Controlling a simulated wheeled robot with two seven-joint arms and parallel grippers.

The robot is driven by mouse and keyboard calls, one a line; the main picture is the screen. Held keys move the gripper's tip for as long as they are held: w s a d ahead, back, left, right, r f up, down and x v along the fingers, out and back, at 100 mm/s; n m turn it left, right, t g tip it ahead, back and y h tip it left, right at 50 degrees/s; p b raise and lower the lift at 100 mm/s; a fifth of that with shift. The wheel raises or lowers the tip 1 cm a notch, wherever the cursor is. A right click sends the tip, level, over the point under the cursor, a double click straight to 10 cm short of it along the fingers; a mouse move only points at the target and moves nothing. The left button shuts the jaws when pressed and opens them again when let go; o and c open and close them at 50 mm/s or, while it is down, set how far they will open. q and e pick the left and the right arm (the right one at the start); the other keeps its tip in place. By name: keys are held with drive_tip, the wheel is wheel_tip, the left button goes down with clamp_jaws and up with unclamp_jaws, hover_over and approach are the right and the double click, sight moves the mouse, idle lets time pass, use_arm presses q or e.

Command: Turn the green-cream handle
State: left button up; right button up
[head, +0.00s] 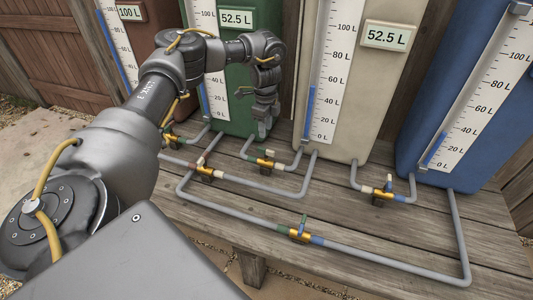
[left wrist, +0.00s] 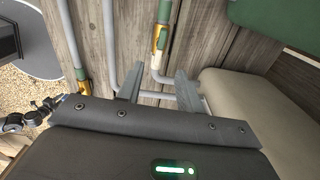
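The green-cream valve (head: 266,163) lies on the pipe between the green tank (head: 238,112) and the cream tank (head: 333,130). It has a brass body, a green band on one side and a cream band on the other. A small handle (head: 269,153) stands on it. My left gripper (head: 262,132) hangs just above and behind the valve, apart from it. In the left wrist view the valve (left wrist: 158,40) lies beyond the two spread, empty fingers (left wrist: 160,88). Dark arm parts (left wrist: 35,115), probably my right arm, show small at left there; its fingers are unclear.
Other brass valves sit nearby: the brown-cream one (head: 205,172), the cream-blue one (head: 382,195) and the green-blue one (head: 300,233). Grey pipes run low over the wooden deck (head: 340,220). The blue tank (head: 425,110) stands at right, the brown tank (head: 160,15) behind my left arm.

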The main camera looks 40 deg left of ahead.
sight(266, 149)
use_arm(q)
wheel_tip(266, 149, down, 9)
drive_tip(key=shift+f, duration=0.95)
use_arm(e)
drive_tip(key=shift+w+a+r, duration=0.2)
drive_tip(key=shift+w+r, duration=0.25)
drive_tip(key=shift+r, duration=0.1)
drive_tip(key=shift+w+a+r, duration=0.2)
drive_tip(key=shift+w+r, duration=0.2)
drive_tip(key=shift+r, duration=0.1)
use_arm(q)
clamp_jaws()
use_arm(e)
drive_tip(key=shift+s+f, duration=0.2)
drive_tip(key=shift+s, duration=0.3)
